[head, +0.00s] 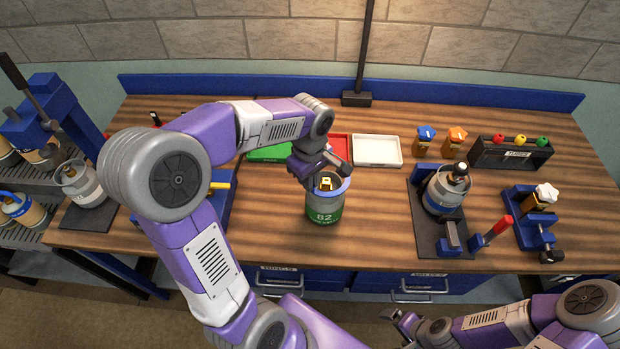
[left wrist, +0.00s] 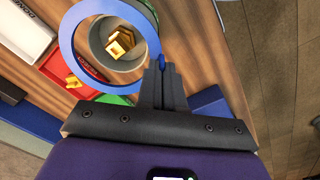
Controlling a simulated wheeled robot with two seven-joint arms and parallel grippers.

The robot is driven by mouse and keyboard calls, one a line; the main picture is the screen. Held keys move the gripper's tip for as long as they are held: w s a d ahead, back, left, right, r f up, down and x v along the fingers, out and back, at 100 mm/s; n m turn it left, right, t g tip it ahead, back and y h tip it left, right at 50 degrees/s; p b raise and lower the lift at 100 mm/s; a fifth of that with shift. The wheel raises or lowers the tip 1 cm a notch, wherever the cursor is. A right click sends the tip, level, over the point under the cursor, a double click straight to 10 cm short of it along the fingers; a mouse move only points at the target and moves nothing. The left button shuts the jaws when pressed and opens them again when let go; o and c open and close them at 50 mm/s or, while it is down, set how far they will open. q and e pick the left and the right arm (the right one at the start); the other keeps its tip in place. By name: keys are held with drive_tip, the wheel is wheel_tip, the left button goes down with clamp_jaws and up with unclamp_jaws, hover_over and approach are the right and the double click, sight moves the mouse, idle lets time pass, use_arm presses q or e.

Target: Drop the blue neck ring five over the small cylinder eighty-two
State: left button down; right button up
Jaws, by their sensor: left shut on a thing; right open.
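The small cylinder eighty-two (head: 324,214), grey with a green band marked 82 and a brass valve (head: 326,184), stands upright on the wooden bench; its open top (left wrist: 97,49) shows in the left wrist view. My left gripper (head: 341,168) is shut on the blue neck ring (left wrist: 67,42) by its edge, at the gripper's tips (left wrist: 161,67). The ring is level with or just over the cylinder's top, and its opening frames the brass valve in the left wrist view, off-centre. I cannot tell its exact height. My right gripper (head: 396,322) is open and empty in front of the bench.
Green, red and white trays (head: 377,150) lie behind the cylinder. A clamp stand with another cylinder (head: 445,190) stands to the right, beside a blue vise (head: 530,225). Orange and blue valve blocks (head: 425,140) stand at the back.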

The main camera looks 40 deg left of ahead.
use_arm(q)
drive_tip(key=shift+f+b, duration=1.6)
drive_tip(key=shift+f, duration=0.45)
drive_tip(key=c, duration=1.2)
unclamp_jaws()
drive_tip(key=shift+r, duration=0.1)
drive_tip(key=shift+r+p, duration=3.1)
drive_tip(key=shift+r, duration=0.65)
